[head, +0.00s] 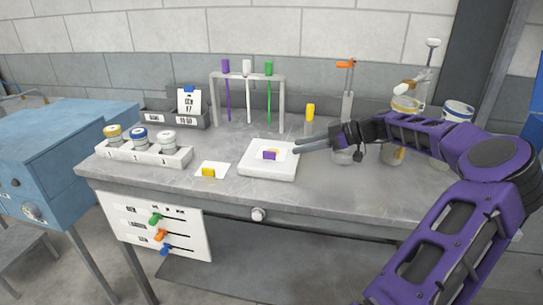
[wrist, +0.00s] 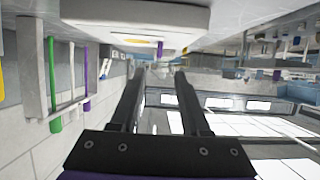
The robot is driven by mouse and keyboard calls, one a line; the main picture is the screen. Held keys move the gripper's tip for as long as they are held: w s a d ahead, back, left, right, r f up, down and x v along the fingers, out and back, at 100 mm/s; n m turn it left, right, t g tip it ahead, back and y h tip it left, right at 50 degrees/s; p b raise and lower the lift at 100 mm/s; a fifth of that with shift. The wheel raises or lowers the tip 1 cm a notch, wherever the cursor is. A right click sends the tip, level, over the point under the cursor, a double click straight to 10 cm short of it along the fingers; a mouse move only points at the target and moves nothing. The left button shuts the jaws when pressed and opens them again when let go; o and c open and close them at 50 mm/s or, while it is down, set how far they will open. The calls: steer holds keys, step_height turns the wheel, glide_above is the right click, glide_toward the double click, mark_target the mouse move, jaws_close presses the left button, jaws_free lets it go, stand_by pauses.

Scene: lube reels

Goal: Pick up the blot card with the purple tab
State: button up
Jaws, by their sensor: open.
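A small white card with a purple tab (head: 269,155) lies on a white square plate (head: 255,172) at the middle of the bench. A little yellow or orange shows beside the purple. In the wrist view the purple tab (wrist: 160,48) stands at the edge of the pale plate (wrist: 135,18), ahead of the fingertips. My gripper (head: 298,146) reaches in from the right, its fingers at the plate's right side, apart from the tab. In the wrist view the two fingers (wrist: 160,73) are spread with nothing between them.
Another white card with a yellow tab (head: 208,172) lies left of the plate. A rack with purple, white and green-topped rods (head: 247,76) stands behind. A white holder with several jars (head: 145,153) is at left. Glassware (head: 404,106) stands at right. The front bench strip is clear.

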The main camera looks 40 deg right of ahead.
mark_target(272, 153)
steer(key=x, duration=1)
steer(key=shift+d+f+b, duration=0.1)
steer(key=shift+f+b, duration=0.05)
steer(key=shift+b, duration=0.2)
jaws_close()
